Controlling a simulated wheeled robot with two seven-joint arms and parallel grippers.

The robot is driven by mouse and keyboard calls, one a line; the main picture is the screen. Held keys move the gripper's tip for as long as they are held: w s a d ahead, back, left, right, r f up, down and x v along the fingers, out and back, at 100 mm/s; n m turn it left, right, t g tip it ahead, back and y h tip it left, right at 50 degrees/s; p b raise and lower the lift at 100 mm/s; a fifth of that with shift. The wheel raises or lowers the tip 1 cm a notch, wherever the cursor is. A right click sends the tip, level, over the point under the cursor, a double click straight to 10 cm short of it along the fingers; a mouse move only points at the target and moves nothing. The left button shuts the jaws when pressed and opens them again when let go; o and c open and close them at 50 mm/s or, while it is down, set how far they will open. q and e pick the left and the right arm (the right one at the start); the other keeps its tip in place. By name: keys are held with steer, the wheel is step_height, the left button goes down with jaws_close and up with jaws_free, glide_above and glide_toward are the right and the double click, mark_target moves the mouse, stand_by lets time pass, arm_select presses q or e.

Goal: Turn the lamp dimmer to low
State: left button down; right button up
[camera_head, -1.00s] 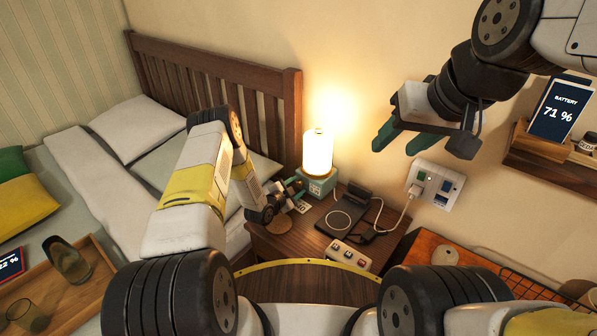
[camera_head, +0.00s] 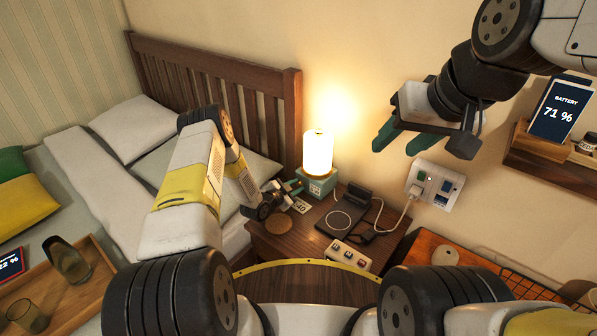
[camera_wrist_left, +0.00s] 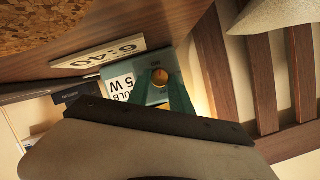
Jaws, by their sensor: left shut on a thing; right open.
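The lamp (camera_head: 318,152) stands lit on the nightstand, with a glowing white shade on a teal base (camera_head: 317,184). In the left wrist view the lamp base (camera_wrist_left: 118,72) carries a "BULB 5 W" label. A small round orange-brown dimmer knob (camera_wrist_left: 160,77) is on the base. My left gripper (camera_head: 297,187) reaches the base from the left; its teal fingers (camera_wrist_left: 160,84) are shut on the knob. They partly hide its sides, and I cannot read its setting. My right gripper (camera_head: 398,144) is open and empty, raised near the wall to the right of the lamp.
A dark charging pad (camera_head: 340,220), a cable and a button strip (camera_head: 348,255) fill the nightstand's right. A wall socket (camera_head: 436,185) is behind. The bed headboard (camera_head: 215,85) is left.

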arm_select(q)
steer(key=shift+w+a+n+g+h, duration=0.15)
steer(key=shift+n+g+h, duration=0.5)
steer(key=shift+n, duration=0.85)
steer(key=c, duration=1.2)
jaws_free()
steer(key=shift+o, duration=0.2)
steer(key=shift+v, duration=3.95)
